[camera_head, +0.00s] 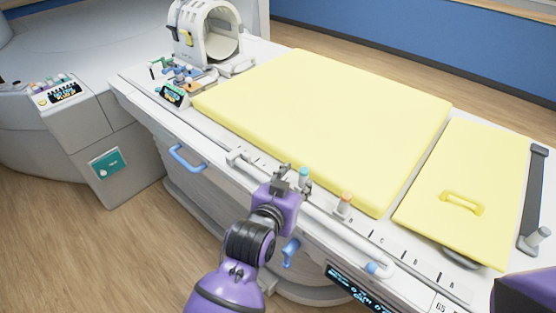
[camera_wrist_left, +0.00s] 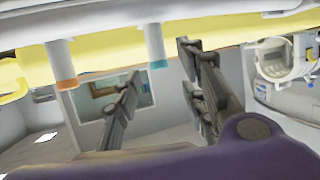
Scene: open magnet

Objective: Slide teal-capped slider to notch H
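The teal-capped slider (camera_head: 303,174) stands upright on the rail along the near edge of the white table. In the left wrist view, which appears upside down, its post with the teal cap (camera_wrist_left: 154,45) shows in the gap between the fingertips. My left gripper (camera_head: 291,183) is open right beside the slider; its two dark fingers (camera_wrist_left: 160,62) are spread apart. I cannot tell whether a finger touches the post. Marks run along the rail, with A, B and C readable at the right; the H mark is not readable. My right gripper is not in view.
An orange-capped slider (camera_head: 346,204) stands on the same rail to the right. A blue-capped peg (camera_head: 374,268) and blue handle (camera_head: 187,158) are on the table's front side. Yellow pads (camera_head: 330,120) cover the top. A white ring-shaped coil (camera_head: 205,38) stands at the far left end.

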